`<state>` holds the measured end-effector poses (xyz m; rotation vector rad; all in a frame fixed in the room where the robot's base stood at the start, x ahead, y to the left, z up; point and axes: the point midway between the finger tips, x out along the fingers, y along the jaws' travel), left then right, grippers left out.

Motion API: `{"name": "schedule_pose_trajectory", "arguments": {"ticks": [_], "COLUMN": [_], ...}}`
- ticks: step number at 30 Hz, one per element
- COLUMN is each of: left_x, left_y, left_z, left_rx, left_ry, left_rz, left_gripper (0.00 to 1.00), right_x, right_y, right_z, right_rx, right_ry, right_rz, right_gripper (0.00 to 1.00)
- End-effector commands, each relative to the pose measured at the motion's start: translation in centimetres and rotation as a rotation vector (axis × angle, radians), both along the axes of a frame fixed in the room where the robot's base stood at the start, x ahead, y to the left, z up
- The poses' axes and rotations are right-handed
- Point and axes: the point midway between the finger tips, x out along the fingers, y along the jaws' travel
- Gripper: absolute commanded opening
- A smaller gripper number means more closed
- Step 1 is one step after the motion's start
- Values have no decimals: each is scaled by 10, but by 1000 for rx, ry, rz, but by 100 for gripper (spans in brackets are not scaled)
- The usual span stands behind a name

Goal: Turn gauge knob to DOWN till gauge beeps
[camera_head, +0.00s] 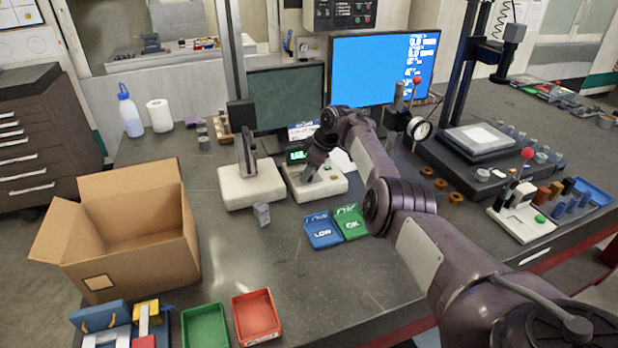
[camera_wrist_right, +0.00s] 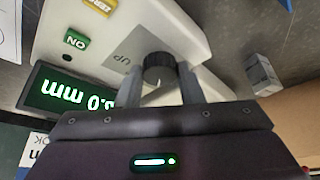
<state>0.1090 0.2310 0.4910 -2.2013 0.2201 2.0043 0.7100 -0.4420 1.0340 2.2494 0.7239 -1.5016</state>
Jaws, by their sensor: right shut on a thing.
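The gauge (camera_head: 326,190) is a white box with a small green-lit display (camera_head: 297,156), near the middle of the table in the head view. My right gripper (camera_head: 308,174) reaches down onto it from the right. In the right wrist view my right gripper (camera_wrist_right: 159,88) is shut on the dark round gauge knob (camera_wrist_right: 158,68), one finger on each side. A grey patch beside the knob reads UP. The display (camera_wrist_right: 75,103) appears upside down, partly cut off, and shows digits ending in "0 mm". The green ON button (camera_wrist_right: 76,40) and yellow ZERO button (camera_wrist_right: 98,5) are beyond it. My left gripper is not seen.
A white gauge stand (camera_head: 250,187) stands left of the gauge, with a small grey metal block (camera_head: 262,214) in front. Blue LOW (camera_head: 322,232) and green OK (camera_head: 350,222) trays lie nearer. An open cardboard box (camera_head: 140,262) is at left.

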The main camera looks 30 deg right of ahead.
Motion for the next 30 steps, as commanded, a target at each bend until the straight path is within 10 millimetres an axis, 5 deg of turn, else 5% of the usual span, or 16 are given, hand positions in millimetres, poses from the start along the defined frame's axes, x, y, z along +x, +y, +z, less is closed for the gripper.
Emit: {"name": "schedule_pose_trajectory", "arguments": {"ticks": [17,18,22,30], "left_x": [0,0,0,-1], "left_y": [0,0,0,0], "left_z": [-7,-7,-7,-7], "left_rx": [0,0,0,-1], "left_ry": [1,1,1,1], "left_rz": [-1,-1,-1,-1], "left_gripper": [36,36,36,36], "right_x": [0,0,0,0], "right_y": [0,0,0,0], "right_z": [0,0,0,0], "right_rx": [-1,-1,-1,-1], "right_ry": [2,2,2,1], "right_rz": [37,37,37,37], "right_gripper": [11,38,55,56]}}
